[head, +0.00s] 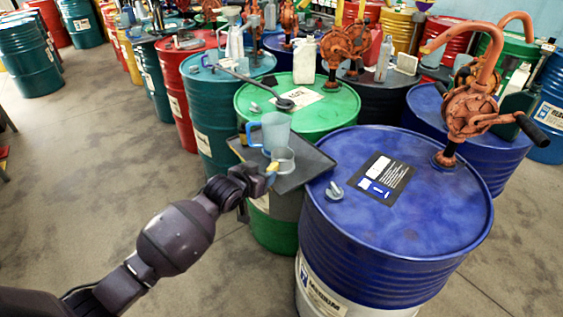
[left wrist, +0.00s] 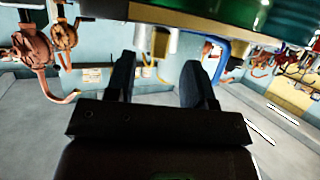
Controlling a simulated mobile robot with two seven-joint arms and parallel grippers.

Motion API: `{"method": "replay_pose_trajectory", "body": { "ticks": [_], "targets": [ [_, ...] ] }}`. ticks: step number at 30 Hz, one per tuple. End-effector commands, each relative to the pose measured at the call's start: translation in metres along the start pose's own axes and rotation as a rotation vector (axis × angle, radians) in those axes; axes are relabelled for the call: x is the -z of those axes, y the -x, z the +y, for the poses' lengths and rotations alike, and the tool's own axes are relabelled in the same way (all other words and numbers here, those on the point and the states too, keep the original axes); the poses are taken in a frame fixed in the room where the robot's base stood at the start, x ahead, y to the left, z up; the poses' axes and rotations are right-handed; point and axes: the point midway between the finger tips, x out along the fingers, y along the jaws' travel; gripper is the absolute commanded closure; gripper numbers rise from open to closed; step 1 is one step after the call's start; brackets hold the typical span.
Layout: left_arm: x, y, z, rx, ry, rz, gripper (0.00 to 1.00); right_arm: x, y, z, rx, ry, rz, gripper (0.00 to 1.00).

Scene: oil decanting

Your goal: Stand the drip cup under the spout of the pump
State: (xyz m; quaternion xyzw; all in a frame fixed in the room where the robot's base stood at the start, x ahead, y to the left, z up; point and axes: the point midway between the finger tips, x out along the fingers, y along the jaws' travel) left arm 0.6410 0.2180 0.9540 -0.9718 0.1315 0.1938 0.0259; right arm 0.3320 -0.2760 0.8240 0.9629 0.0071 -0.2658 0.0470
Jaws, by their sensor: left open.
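A small grey cup (head: 284,161), which looks like the drip cup, stands on a dark grey tray (head: 305,169) beside a drum. A bit of yellow, perhaps its handle, shows at its near left side. My left gripper (head: 262,181) is just left of and below the cup, at the tray's edge. In the left wrist view the two dark fingers (left wrist: 158,85) are apart, with a pale and yellow thing (left wrist: 161,43) beyond the gap. The orange pump (head: 468,105) stands on the blue drum (head: 425,235), its curved pipe at the top. My right gripper is out of view.
A translucent blue jug (head: 275,130) stands right behind the cup on the tray. The green drum (head: 325,115) is behind it. A dark label (head: 373,178) and a cap (head: 335,191) are on the blue drum's top. More drums and pumps crowd the back; floor at left is clear.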

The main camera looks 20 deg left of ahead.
Motion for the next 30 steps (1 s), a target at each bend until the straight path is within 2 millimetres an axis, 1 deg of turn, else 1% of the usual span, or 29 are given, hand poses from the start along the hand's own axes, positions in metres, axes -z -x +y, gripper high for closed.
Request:
{"method": "replay_pose_trajectory", "body": {
  "ticks": [4,12,15,18,24,26,30],
  "targets": [
    [0.001,-0.01,0.001,-0.001,0.0,0.001,0.51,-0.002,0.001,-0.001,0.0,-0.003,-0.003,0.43],
    [0.001,-0.043,0.001,0.0,-0.001,0.0,0.51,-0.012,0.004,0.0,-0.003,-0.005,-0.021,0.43],
    [0.001,-0.05,0.001,-0.001,0.0,0.0,0.51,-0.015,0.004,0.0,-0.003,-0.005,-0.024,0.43],
    [0.001,-0.053,0.001,0.0,0.0,0.0,0.51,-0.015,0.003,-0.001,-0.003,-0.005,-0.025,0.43],
    [0.001,-0.052,0.001,0.0,0.0,0.0,0.51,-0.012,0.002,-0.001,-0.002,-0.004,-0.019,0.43],
    [0.001,-0.052,0.001,0.0,0.0,0.0,0.59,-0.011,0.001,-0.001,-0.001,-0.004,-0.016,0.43],
    [0.001,-0.052,0.001,0.0,0.0,0.0,0.8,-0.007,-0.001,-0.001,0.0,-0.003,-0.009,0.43]
  ]
}}
